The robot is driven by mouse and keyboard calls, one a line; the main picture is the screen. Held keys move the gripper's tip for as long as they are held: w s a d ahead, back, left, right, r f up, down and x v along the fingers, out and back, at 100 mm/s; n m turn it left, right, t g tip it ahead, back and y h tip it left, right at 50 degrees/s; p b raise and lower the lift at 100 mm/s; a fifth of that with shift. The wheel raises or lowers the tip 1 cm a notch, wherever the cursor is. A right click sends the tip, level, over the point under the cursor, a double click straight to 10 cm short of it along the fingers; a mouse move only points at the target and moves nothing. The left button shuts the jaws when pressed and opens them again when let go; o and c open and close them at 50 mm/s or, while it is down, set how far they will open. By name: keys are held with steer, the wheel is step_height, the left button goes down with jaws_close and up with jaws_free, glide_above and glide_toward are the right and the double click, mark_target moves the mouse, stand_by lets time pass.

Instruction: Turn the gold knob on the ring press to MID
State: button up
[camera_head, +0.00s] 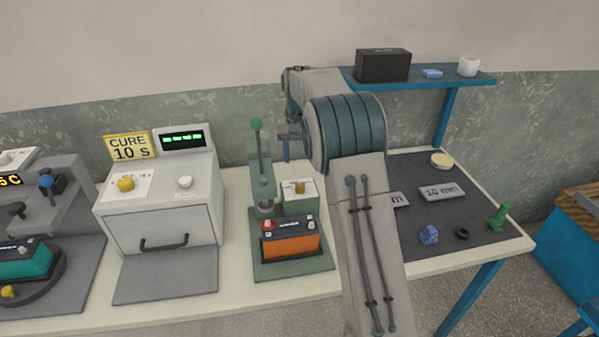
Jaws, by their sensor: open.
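The ring press (263,180) is the green device at mid-table, with a tall lever topped by a green ball. Its gold knob (300,187) sits on a pale dial plate on top of a small box at the press's right. The dial marks and the knob's pointing direction are too small to read. An orange battery (290,241) lies on the press base in front of the box. My gripper (287,150) is open, above and behind the gold knob and apart from it, right of the lever. It is partly hidden by my arm.
An oven-like box (160,205) with another gold knob (125,184) and a "CURE 10 s" sign (130,146) stands left. A teal battery (25,260) lies far left. A dark mat (465,220) with small parts lies right. A blue shelf (420,80) rises behind.

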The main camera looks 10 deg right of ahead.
steer(key=shift+r, duration=1.9)
